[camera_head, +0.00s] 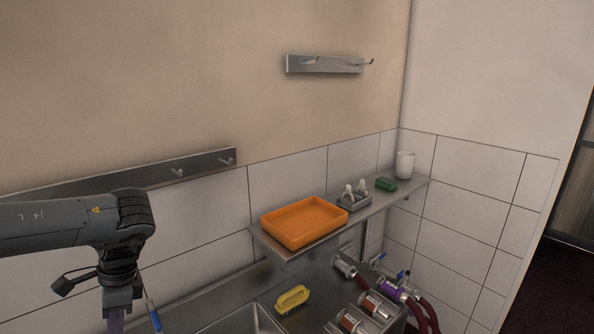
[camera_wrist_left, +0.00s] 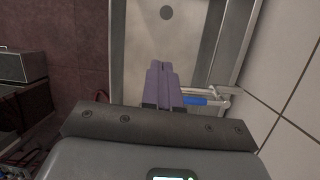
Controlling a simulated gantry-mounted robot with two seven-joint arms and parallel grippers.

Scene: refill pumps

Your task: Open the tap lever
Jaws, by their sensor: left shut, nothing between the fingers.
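The tap lever is blue; its handle (camera_head: 154,316) shows at the lower left of the head view, just right of my left gripper (camera_head: 116,325). In the left wrist view, the blue lever (camera_wrist_left: 196,101) is right beside the purple fingers of my left gripper (camera_wrist_left: 164,84), on a metal tap (camera_wrist_left: 226,97). The fingers are together with nothing between them. I cannot tell whether they touch the lever, as the hand hides part of it. My right gripper is not in view.
The steel sink (camera_head: 245,322) lies below the gripper. A yellow brush (camera_head: 292,299) sits on the counter. A shelf holds an orange tray (camera_head: 303,221), a green sponge (camera_head: 386,184) and a white cup (camera_head: 404,165). Hoses with blue-handled valves (camera_head: 402,275) are at the right.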

